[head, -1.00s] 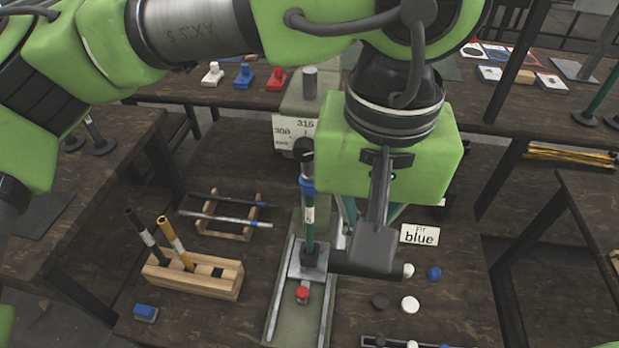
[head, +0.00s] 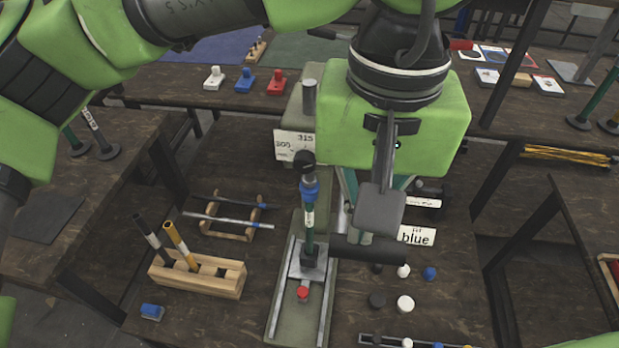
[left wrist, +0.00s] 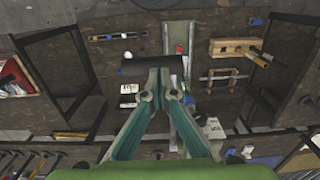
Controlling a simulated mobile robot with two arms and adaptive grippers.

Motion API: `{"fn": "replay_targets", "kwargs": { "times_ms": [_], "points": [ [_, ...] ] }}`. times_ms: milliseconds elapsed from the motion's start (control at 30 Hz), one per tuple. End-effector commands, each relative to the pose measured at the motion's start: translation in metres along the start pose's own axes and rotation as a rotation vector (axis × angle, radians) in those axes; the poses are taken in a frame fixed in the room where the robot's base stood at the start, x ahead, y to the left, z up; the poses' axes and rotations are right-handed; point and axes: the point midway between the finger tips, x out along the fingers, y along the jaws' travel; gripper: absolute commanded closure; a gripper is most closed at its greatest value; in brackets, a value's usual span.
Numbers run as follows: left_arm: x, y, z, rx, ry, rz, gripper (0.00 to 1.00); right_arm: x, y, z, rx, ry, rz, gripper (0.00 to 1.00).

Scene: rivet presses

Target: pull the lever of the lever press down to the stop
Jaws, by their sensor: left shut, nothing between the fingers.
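The lever press (head: 294,145) stands in the middle of the head view, with a pale numbered plate on its head. A green rod with a blue collar (head: 309,215) stands upright on its bed, below the dark ram. The lever's black cylindrical handle (head: 364,248) lies crosswise to the right of the rod; it also shows in the left wrist view (left wrist: 135,68). My left gripper (head: 366,236) is shut and empty, its fingertips at the handle. In the left wrist view its fingertips (left wrist: 163,76) meet over the bar; exact contact is unclear. My right gripper is out of view.
A wooden rack (head: 195,274) with two rods and a small wooden stand (head: 230,218) are left of the press. A "blue" sign (head: 417,235) and several small knobs are right of it. A red knob (head: 303,293) sits at the front of its bed.

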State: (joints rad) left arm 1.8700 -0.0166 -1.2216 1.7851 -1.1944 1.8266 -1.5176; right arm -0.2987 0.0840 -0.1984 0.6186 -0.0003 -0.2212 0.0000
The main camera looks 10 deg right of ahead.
Motion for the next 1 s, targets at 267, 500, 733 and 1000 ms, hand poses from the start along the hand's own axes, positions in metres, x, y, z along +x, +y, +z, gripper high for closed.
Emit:
{"fn": "replay_targets", "kwargs": {
  "times_ms": [267, 500, 733, 1000],
  "points": [
    [-0.028, 0.000, -0.006, -0.002, -0.001, 0.000, 1.00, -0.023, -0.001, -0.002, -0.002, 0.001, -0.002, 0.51],
    [-0.058, 0.000, -0.014, 0.000, -0.002, 0.000, 1.00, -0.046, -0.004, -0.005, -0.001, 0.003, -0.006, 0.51],
    [-0.062, 0.000, -0.017, 0.000, -0.002, 0.000, 1.00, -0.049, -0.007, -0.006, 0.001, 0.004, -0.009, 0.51],
    [-0.097, 0.001, -0.032, -0.001, -0.002, 0.001, 1.00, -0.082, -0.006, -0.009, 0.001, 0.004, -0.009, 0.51]
  ]
}}
